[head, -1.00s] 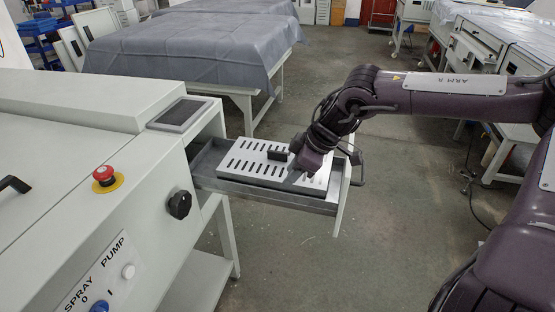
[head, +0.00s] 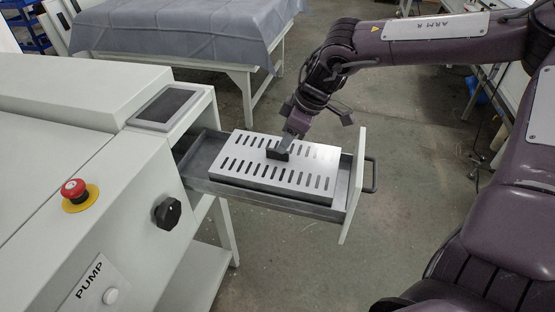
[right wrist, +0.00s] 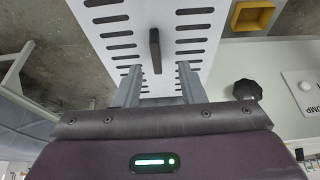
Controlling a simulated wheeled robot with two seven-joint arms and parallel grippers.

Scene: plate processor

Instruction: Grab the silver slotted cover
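The silver slotted cover (head: 300,178) lies flat in the pulled-out drawer. It has rows of dark slots and a black block handle (head: 278,154) near its middle. My right gripper (head: 284,143) is just above and behind the handle. In the right wrist view, the right gripper (right wrist: 158,82) is open, its two fingers apart with the black handle (right wrist: 155,50) between and ahead of them. The cover (right wrist: 115,30) fills the space beyond the fingers. Whether the fingers touch the cover cannot be told. My left gripper is not in view.
The grey drawer (head: 205,152) has a white front panel (head: 354,190) with a dark pull handle (head: 371,176). At left, the machine carries a red emergency button (head: 73,188), a black knob (head: 168,212) and a dark screen (head: 166,106). A cloth-covered table (head: 180,32) stands behind.

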